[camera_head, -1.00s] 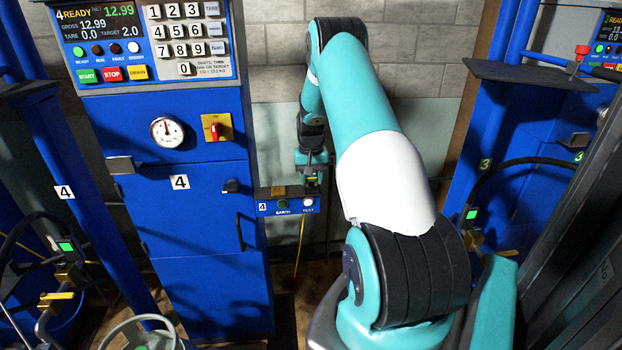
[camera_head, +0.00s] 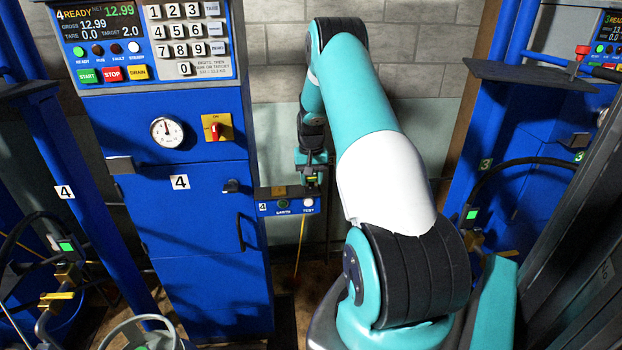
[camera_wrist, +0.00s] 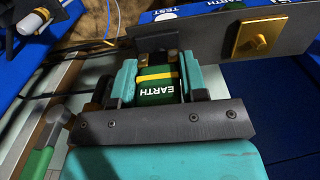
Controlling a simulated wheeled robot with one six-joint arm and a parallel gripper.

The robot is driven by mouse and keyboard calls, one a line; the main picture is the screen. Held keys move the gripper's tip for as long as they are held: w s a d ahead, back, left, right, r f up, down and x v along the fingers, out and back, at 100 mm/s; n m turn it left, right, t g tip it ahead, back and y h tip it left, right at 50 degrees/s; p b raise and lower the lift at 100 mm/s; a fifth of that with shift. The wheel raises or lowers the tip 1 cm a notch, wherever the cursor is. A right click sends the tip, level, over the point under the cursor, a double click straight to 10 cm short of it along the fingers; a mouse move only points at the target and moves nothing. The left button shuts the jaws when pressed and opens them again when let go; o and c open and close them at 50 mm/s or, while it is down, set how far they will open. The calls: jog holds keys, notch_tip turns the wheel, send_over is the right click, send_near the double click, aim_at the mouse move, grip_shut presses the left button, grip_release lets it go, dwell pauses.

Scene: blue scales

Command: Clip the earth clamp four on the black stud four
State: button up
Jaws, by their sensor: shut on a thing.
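My gripper (camera_wrist: 155,88) is shut on the green earth clamp (camera_wrist: 160,97), which has a yellow band and the word EARTH. In the wrist view the clamp's tips point up the picture, at a dark block by the left part of a dark plate (camera_wrist: 205,38). I cannot tell whether that block is the black stud or whether the clamp touches it. In the head view my gripper (camera_head: 312,168) is small, just above the right end of the blue box marked 4 (camera_head: 290,207), which has EARTH and TEST lamps.
The blue cabinet numbered 4 (camera_head: 195,225) stands left of the box. A yellow lead (camera_head: 301,245) hangs below the box. Cabinet 3 (camera_head: 540,130) stands at the right.

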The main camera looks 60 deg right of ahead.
jog(key=shift+f+b, duration=0.4)
jog(key=shift+f, duration=0.2)
dwell(0.3)
jog(key=o, duration=1.3)
jog(key=shift+c, duration=0.2)
jog(key=shift+r, duration=0.1)
notch_tip(320, 180, up, 17)
jog(key=b, duration=0.3)
jog(key=shift+b, duration=0.3)
jog(key=shift+r, duration=0.1)
